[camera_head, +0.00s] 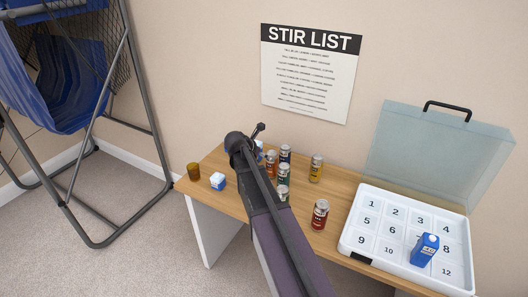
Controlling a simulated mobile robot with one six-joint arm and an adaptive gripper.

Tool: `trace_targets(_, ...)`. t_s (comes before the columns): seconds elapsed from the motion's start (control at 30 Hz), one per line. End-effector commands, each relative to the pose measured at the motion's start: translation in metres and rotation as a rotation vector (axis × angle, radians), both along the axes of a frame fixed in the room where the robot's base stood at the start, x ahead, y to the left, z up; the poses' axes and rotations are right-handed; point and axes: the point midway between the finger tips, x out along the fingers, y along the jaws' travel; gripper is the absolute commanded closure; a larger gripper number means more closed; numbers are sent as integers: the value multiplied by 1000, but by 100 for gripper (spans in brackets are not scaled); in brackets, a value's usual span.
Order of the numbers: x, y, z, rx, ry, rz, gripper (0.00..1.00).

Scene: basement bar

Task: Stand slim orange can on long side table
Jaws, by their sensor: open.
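The long side table (333,186) has a wooden top and a white leg panel and stands against the wall. Two cans on it could be the slim orange can. An orange can (271,165) stands near the middle, partly covered by my arm. A yellow-orange can (316,168) stands upright to its right, clear of my arm. I cannot tell for sure which one is meant. My arm reaches up from the bottom over the table, with its dark wrist end left of the orange can. The gripper's fingers are hidden, so I see neither them nor anything in them.
More cans stand close by, including a dark one (285,154), a green one (282,193) and a red one (320,214). A numbered case (365,190) with raised lid holds a blue carton (424,249).

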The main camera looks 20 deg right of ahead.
Motion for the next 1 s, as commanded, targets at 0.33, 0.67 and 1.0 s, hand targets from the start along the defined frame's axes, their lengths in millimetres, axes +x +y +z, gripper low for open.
trace_targets(0.33,-3,4,5,0,1,-1,12)
trace_targets(0.67,-3,4,5,0,1,-1,12)
trace_targets(1.0,-12,9,1,45,-30,-51,12)
